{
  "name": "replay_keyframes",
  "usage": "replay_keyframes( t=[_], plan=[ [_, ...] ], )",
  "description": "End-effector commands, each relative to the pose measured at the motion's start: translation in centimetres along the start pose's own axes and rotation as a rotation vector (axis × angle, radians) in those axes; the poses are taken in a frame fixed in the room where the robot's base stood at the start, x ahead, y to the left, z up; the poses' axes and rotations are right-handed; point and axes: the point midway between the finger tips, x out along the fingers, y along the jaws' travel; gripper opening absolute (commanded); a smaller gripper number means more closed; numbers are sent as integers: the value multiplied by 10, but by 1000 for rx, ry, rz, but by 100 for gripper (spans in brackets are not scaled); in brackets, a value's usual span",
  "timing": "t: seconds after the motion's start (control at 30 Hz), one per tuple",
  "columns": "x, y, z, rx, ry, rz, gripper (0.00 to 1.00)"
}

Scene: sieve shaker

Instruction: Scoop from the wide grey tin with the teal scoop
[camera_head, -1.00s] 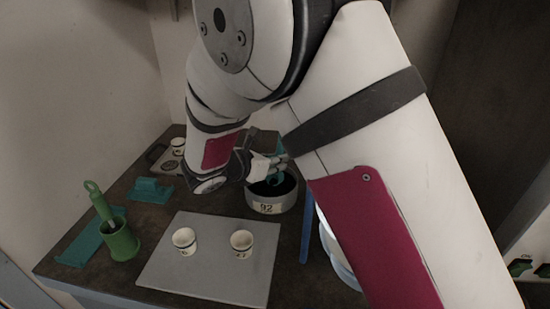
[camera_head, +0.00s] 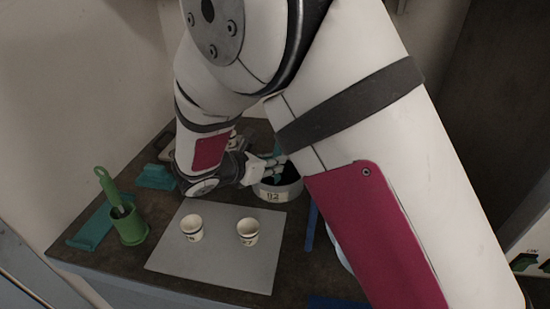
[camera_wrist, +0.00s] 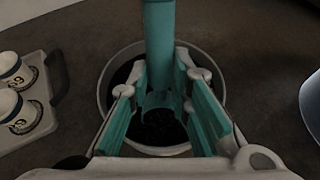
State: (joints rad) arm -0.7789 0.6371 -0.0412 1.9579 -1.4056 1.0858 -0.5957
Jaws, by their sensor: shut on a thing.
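The wide grey tin (camera_head: 277,193) stands on the dark bench behind the grey mat and holds dark grains. It shows from above in the wrist view, its rim (camera_wrist: 102,88) around the gripper fingers. My gripper (camera_head: 270,168) is at the tin's opening. In the wrist view my gripper (camera_wrist: 163,100) is shut on the teal scoop (camera_wrist: 160,35), whose shaft runs between the teal finger pads. The scoop's lower end is over or in the dark grains; its depth cannot be told.
Two small white cups (camera_head: 192,228) and (camera_head: 248,231) stand on the grey mat (camera_head: 215,270). A green holder (camera_head: 130,228) with a green-handled tool and teal stands (camera_head: 155,177) are at the left.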

Motion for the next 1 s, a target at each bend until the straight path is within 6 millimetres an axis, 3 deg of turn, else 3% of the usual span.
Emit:
replay_keyframes(
  t=[1.0],
  plan=[
    [17, -1, 24, 2, 300, -10, 0]
  ],
)
